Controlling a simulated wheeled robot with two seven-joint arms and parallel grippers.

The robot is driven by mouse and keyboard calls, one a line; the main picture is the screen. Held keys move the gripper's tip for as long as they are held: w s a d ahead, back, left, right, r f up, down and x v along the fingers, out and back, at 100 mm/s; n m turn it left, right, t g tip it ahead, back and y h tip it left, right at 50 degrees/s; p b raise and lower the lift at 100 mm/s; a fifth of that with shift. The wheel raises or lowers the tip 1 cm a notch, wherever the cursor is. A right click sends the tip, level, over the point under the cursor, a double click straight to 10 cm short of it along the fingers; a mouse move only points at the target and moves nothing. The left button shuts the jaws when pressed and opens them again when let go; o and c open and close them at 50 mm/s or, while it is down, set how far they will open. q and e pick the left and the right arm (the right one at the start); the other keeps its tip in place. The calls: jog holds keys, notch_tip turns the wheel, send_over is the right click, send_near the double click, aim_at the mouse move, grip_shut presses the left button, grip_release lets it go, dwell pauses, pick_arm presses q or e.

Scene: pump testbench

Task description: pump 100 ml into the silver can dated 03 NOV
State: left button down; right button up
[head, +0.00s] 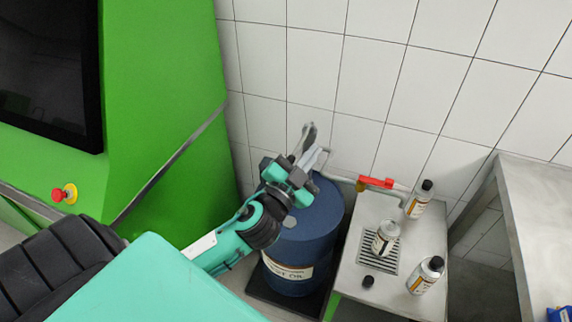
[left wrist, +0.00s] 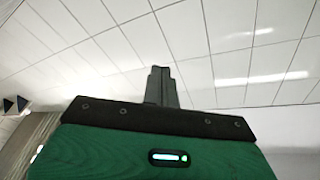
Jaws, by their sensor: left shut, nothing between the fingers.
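A blue drum (head: 313,222) with a white label stands on a dark base in the head view. My left gripper (head: 308,138) is shut and empty above it, close to the grey pump parts at its top. I cannot tell if they touch. A thin pipe (head: 343,178) runs right to a red-handled valve (head: 378,183). An uncapped silver can (head: 384,240) stands on the drip grate. One black-capped can (head: 418,203) stands behind, another (head: 424,279) in front. The dates are unreadable. The left wrist view shows the shut fingers (left wrist: 161,82). My right gripper is out of view.
The cans stand on a small steel table (head: 407,253) beside the drum, with a loose black cap (head: 368,281) near its front left. A green machine (head: 165,110) stands at left. A steel bench (head: 540,205) is at right. Tiled wall closes the back.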

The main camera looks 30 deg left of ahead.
pick_arm(q)
jog(key=d+r+m+g+h, duration=0.3)
jog(key=d+m+g+h, duration=0.15)
jog(key=m+h, duration=0.4)
jog(key=d+r+m+g+h, duration=0.35)
jog(key=d+m+h, duration=0.3)
jog(key=m, duration=0.35)
jog(key=w+a+f+m+g+y, duration=0.4)
jog(key=a+f+m+y, duration=0.1)
jog(key=a+f+y, duration=0.35)
jog(key=w+a+n+y, duration=0.2)
jog(key=a+y, duration=0.4)
jog(key=a, duration=0.8)
jog(key=shift+w+r+n, duration=0.35)
jog(key=shift+w, duration=0.05)
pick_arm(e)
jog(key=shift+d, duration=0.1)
pick_arm(q)
jog(key=shift+d, duration=0.1)
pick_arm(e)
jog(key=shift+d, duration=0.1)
pick_arm(q)
jog(key=shift+f, duration=0.1)
